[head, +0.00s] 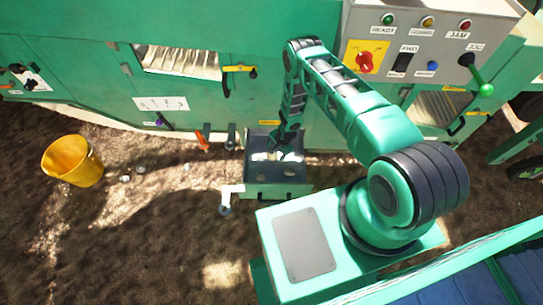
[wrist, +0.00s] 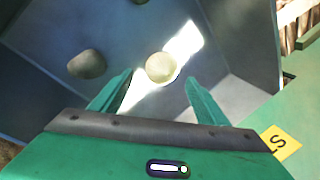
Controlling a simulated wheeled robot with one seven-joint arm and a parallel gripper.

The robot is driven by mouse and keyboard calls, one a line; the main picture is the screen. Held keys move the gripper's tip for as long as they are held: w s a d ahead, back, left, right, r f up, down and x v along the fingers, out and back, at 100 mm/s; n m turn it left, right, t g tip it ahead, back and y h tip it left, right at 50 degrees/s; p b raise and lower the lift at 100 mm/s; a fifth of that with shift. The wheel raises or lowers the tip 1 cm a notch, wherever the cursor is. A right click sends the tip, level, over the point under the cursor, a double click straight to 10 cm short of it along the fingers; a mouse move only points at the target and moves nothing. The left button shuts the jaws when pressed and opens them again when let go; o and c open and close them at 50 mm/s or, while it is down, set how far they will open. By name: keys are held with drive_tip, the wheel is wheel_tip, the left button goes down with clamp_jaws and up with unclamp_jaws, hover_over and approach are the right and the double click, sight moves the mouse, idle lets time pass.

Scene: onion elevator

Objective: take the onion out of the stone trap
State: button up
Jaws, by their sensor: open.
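The stone trap (head: 275,190) is an open, dark-lined drawer at the foot of the green machine in the head view. In the wrist view its grey inside (wrist: 235,40) fills the upper part. A pale, round, cream-coloured thing, which looks like the onion (wrist: 161,67), lies inside in a strip of sunlight. My gripper (wrist: 159,82) is open and points into the trap. The onion appears just beyond and between its fingertips, and I see no grip on it. In the head view my gripper (head: 281,152) reaches down into the trap, and the onion cannot be told clearly there.
A grey-brown stone (wrist: 87,64) lies left of the onion, and another stone (wrist: 140,1) shows at the top edge. The trap's walls stand close around my gripper. A yellow bucket (head: 73,161) stands on the soil at left, with small stones (head: 139,169) beside it.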

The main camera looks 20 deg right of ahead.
drive_tip(key=shift+a+x, duration=0.15)
drive_tip(key=shift+x, duration=0.85)
drive_tip(key=shift+a+x, duration=0.1)
drive_tip(key=shift+x, duration=0.9)
drive_tip(key=c, duration=1.2)
drive_tip(key=shift+w+r, duration=0.1)
drive_tip(key=shift+r, duration=0.05)
